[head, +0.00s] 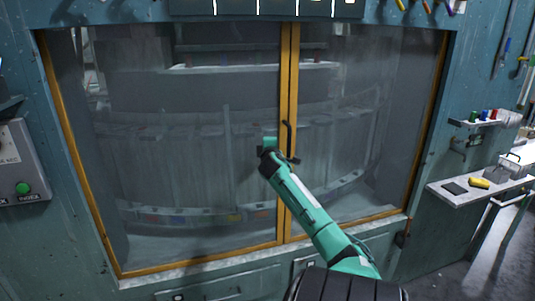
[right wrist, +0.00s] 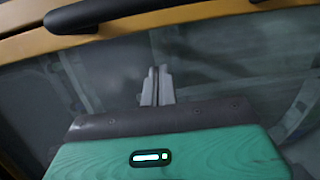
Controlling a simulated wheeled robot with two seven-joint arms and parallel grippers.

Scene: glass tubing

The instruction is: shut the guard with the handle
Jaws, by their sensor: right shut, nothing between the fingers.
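The guard has large glass panels in yellow-orange frames (head: 285,80). Two frame uprights stand side by side near the middle, and I see no clear gap between them. The black upright handle (head: 287,137) is on the middle upright. In the right wrist view the dark handle bar (right wrist: 110,13) crosses the top left, by the yellow frame (right wrist: 190,14). My right gripper (head: 269,144) is in front of the glass, just left of the handle in the head view. Its fingers (right wrist: 156,86) are together and empty, apart from the handle. My left gripper is not in view.
A grey control box (head: 18,165) with a green button is at the left. At the right, a ledge (head: 465,196) carries a yellow item (head: 479,183) and a dark one, below a small shelf (head: 475,122). Tools hang at the upper right. Floor shows at the lower right.

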